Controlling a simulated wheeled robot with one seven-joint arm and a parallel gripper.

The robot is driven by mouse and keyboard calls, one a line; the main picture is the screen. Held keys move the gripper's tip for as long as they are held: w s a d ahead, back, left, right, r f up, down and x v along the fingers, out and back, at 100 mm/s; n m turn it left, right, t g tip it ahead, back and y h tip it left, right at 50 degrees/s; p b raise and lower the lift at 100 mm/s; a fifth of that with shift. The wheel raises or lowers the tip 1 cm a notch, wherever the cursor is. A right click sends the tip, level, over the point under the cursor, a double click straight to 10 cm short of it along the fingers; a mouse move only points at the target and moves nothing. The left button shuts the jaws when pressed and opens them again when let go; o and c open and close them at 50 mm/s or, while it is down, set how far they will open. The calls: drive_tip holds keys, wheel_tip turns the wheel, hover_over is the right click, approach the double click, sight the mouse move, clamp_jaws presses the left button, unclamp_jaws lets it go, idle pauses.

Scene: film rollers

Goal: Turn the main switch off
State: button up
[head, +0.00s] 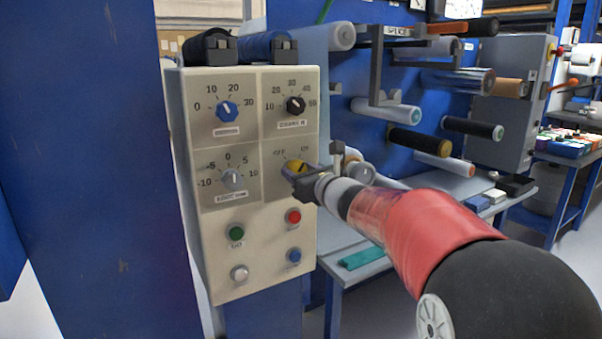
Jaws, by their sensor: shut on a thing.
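The control panel (223,281) is a cream box with four dials and several push buttons. The yellow knob (295,166) sits in the lower right dial square, with short, partly hidden lettering above it that I read as off and on. My gripper (299,177) is at this knob, coming from the lower right, and is shut on it. The fingers cover the knob's lower part, so its exact pointing direction is hard to tell.
Below are green (236,232), red (293,216), white (239,272) and blue (294,255) buttons. Film rollers (419,141) stand behind my arm at right.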

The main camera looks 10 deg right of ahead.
drive_tip(key=shift+f+n+b, duration=0.15)
drive_tip(key=shift+n+b, duration=0.15)
drive_tip(key=shift+b, duration=0.25)
drive_tip(key=shift+a+f+n+b, duration=0.1)
drive_tip(key=shift+a+n+b, duration=0.05)
drive_tip(key=shift+n+b, duration=6.9)
drive_tip(key=shift+m+b, duration=0.25)
drive_tip(key=shift+b, duration=0.35)
drive_tip(key=o, duration=1)
drive_tip(key=shift+s, duration=0.1)
drive_tip(key=shift+s, duration=0.1)
